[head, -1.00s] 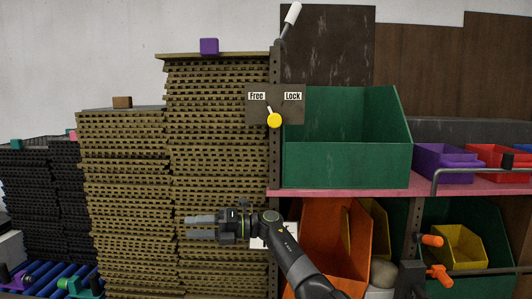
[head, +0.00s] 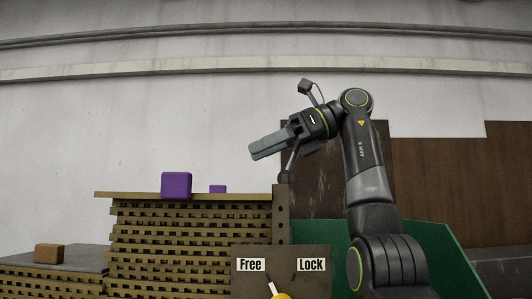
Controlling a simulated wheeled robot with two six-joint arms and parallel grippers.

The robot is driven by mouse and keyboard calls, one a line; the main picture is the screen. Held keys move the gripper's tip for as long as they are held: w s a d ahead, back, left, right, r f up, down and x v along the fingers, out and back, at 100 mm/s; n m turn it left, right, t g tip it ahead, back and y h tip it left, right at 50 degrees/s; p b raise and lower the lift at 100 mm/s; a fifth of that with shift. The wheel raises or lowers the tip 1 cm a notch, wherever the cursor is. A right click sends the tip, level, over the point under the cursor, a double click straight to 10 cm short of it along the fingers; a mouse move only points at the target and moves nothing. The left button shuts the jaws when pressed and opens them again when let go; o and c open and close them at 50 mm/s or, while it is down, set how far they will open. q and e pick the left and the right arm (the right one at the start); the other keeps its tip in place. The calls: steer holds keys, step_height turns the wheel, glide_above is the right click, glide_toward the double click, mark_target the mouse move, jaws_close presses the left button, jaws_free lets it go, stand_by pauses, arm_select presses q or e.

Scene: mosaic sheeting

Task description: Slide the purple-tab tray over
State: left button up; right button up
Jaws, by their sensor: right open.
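A purple tab (head: 176,185) sits on the top tray (head: 225,197) of a tall stack of tan, slatted trays. A smaller purple block (head: 217,189) sits farther back on the same tray. My right gripper (head: 254,151) is in the air above the right end of the stack, apart from the tray and tab. Its grey fingers point left and slightly down; it is open and holds nothing visible. My left gripper is out of view.
A sign plate reading Free and Lock (head: 281,262) hangs at the stack's right; its pointer leans toward Free. A lever (head: 290,165) rises from the post, its upper end hidden behind my gripper. A lower stack has a brown block (head: 49,253). A green bin (head: 437,245) stands right.

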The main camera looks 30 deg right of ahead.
steer(key=a+r, duration=0.1)
steer(key=a, duration=0.1)
glide_toward(177, 173)
steer(key=w, duration=0.2)
steer(key=p+x, duration=0.1)
steer(key=x, duration=0.4)
steer(key=shift+a+f, duration=0.25)
steer(key=shift+a, duration=0.05)
steer(key=shift+x, duration=1.05)
steer(key=shift+p+x, duration=0.35)
steer(key=shift+x, duration=0.5)
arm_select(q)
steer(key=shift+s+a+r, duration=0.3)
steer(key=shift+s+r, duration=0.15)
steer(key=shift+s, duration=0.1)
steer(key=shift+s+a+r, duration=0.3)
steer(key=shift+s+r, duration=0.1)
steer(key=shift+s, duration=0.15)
arm_select(e)
steer(key=shift+s, duration=0.1)
